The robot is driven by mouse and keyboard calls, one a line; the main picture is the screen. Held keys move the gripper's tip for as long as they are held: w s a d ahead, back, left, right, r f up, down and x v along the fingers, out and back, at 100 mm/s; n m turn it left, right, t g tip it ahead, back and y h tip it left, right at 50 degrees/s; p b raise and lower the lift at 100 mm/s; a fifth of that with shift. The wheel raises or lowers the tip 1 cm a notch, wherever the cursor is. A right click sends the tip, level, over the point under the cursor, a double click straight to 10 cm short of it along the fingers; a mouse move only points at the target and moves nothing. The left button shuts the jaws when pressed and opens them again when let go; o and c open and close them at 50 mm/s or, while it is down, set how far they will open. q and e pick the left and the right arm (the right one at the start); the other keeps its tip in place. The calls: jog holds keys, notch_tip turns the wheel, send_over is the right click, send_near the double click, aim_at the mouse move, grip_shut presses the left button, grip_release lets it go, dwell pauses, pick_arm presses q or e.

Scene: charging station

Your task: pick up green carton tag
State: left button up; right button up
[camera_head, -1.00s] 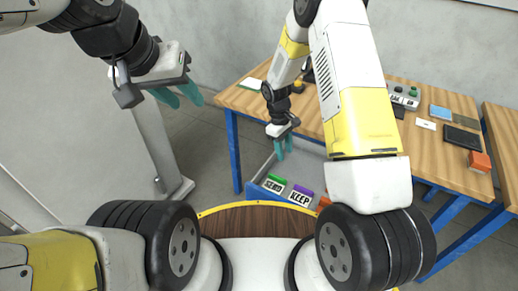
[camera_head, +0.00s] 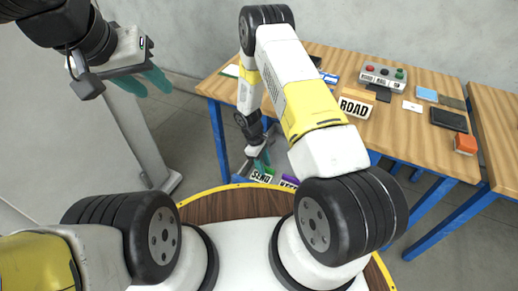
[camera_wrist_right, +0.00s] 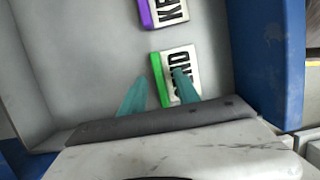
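The green carton tag is a white block marked SEND with a green edge (camera_head: 260,176), low by the blue table frame and partly hidden by my right gripper. In the right wrist view the tag (camera_wrist_right: 183,62) lies on a grey surface. My right gripper (camera_wrist_right: 160,76) is open and empty above it, one teal finger overlapping the lettered face and the other left of the green edge. Contact cannot be told. My right gripper (camera_head: 262,160) also shows in the head view. My left gripper (camera_head: 147,82) is open and empty at the upper left, away from the table.
A purple-edged KEEP tag (camera_wrist_right: 166,11) lies beside the green one. A blue frame post (camera_wrist_right: 268,60) stands close on the right.

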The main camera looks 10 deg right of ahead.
grip_shut()
dwell(0.3)
